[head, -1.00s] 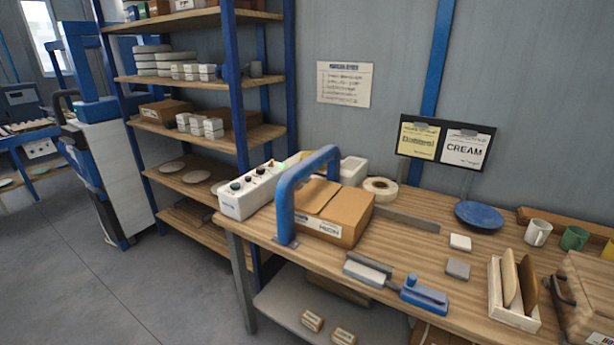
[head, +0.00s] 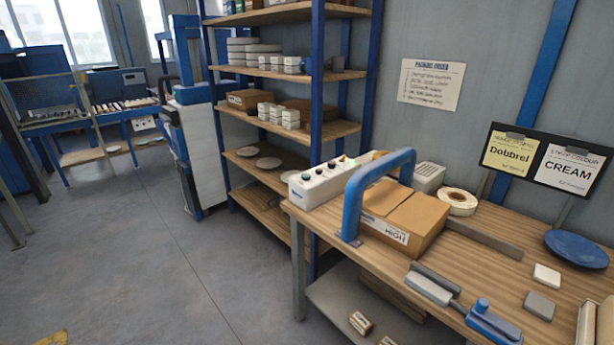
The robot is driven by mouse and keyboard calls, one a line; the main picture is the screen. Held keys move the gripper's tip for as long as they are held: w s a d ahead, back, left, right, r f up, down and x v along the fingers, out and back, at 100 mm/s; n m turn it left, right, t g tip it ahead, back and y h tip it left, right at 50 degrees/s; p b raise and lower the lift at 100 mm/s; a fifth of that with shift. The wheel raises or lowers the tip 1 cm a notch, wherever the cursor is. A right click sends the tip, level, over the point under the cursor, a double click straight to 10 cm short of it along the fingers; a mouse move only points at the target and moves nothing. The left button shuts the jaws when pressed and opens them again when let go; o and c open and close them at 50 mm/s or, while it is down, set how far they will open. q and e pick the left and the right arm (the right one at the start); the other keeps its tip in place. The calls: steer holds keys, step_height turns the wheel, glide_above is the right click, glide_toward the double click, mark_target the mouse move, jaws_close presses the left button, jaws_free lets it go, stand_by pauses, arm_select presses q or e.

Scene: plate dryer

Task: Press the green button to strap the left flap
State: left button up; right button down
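A white control box (head: 325,183) with several small buttons and knobs on its top stands at the left end of the wooden workbench. A small green button or lamp (head: 342,158) shows near the box's far end; it is too small to tell which. A closed-looking cardboard box (head: 405,216) with a white label lies under the blue strapping arch (head: 352,195), just right of the control box. Neither of my grippers is in view.
A tape roll (head: 458,200) and a pale vented box (head: 428,177) sit behind the carton. A blue plate (head: 576,248) and a blue-handled tool (head: 492,322) lie to the right. A blue shelf rack (head: 290,118) stands behind left.

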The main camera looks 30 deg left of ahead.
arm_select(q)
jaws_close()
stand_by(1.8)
